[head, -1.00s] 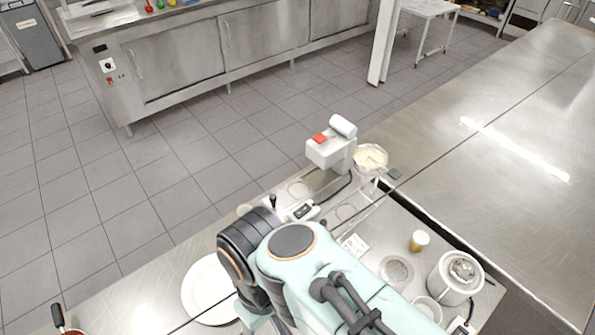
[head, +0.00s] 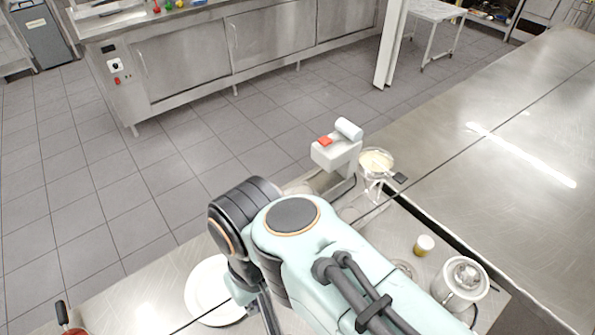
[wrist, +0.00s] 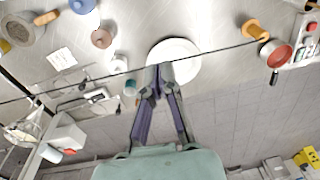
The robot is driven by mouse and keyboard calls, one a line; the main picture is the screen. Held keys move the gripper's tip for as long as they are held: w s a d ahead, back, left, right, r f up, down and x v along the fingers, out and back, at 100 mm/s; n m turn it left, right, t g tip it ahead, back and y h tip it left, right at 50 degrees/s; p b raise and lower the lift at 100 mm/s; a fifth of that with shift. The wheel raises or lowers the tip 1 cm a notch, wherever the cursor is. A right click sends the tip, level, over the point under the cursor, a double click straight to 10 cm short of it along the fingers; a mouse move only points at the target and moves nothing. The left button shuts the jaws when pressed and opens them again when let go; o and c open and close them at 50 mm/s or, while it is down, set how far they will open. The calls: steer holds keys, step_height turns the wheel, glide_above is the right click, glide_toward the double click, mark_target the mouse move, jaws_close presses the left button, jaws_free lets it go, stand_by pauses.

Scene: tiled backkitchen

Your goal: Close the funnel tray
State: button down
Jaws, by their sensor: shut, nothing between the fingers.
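I cannot tell for certain which thing is the funnel tray. A likely part of it is a pale-filled, funnel-like bowl (head: 377,161) with a dark handle, on a thin stand beside a white machine (head: 338,150) with a red top patch. The machine also shows at lower left in the wrist view (wrist: 66,138), with the wire stand (wrist: 22,130) left of it. My gripper (wrist: 160,68) is shut and empty, its fingertips in front of a white plate (wrist: 185,62), well apart from the machine. In the head view my arm hides most of the gripper.
The white plate (head: 207,291) lies at the counter's front left. A yellow-white cup (head: 424,245) and a metal canister (head: 461,283) stand at the right. In the wrist view a small device (wrist: 98,96) and a card (wrist: 62,58) lie left of my gripper; a red pan (wrist: 277,57) is right.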

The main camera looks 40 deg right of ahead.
steer(key=w+d+r+m, duration=0.2)
steer(key=w+r, duration=0.3)
steer(key=w, duration=0.3)
steer(key=w+d+f+m, duration=0.1)
steer(key=w+d+m, duration=0.4)
steer(key=w+d, duration=0.55)
steer(key=w+d+f+m+g+y, duration=0.15)
steer(key=d+f+m, duration=0.25)
steer(key=d+f, duration=1.2)
steer(key=shift+m+g, duration=0.25)
steer(key=shift+m, duration=0.45)
steer(key=s+f, duration=0.1)
steer(key=f, duration=0.3)
steer(key=s+f, duration=0.2)
steer(key=f, duration=0.2)
steer(key=s+d+f, duration=0.1)
steer(key=s+f, duration=0.1)
steer(key=f, duration=0.2)
steer(key=shift+a, duration=2.95)
